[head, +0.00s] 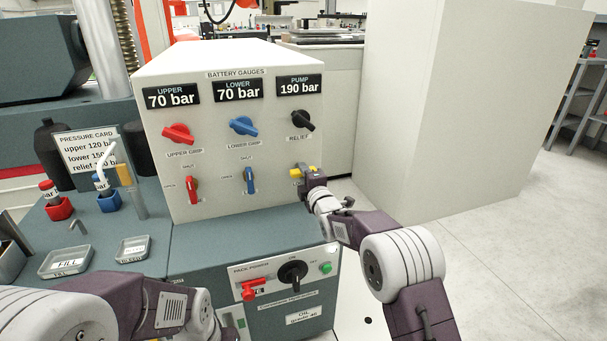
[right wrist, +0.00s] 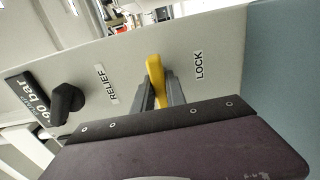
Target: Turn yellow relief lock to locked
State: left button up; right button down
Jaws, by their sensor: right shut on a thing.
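The yellow relief lock (head: 295,171) is a small handle on the right of the pale gauge panel, below the black relief knob (head: 302,121). It lies about level across the panel in the head view. My right gripper (head: 304,174) is at the lock and covers part of it. In the right wrist view, the two grey fingers of the right gripper (right wrist: 158,92) are shut on the yellow handle (right wrist: 155,72), between the RELIEF and LOCK labels (right wrist: 199,65). My left arm shows at the bottom left of the head view; its gripper is not seen.
Gauge displays (head: 238,90) read upper 70, lower 70 and pump 190 bar. Red (head: 193,188) and blue (head: 250,180) shut levers stand upright left of the lock. A pressure card (head: 88,152) and trays (head: 67,261) are at left. A large pale cabinet (head: 400,110) stands right.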

jog(key=shift+f, duration=0.1)
dwell(0.3)
jog(key=c, duration=1.4)
grip_release()
jog(key=shift+o, duration=0.2)
jog(key=p+v, duration=0.2)
jog(key=v, duration=0.7)
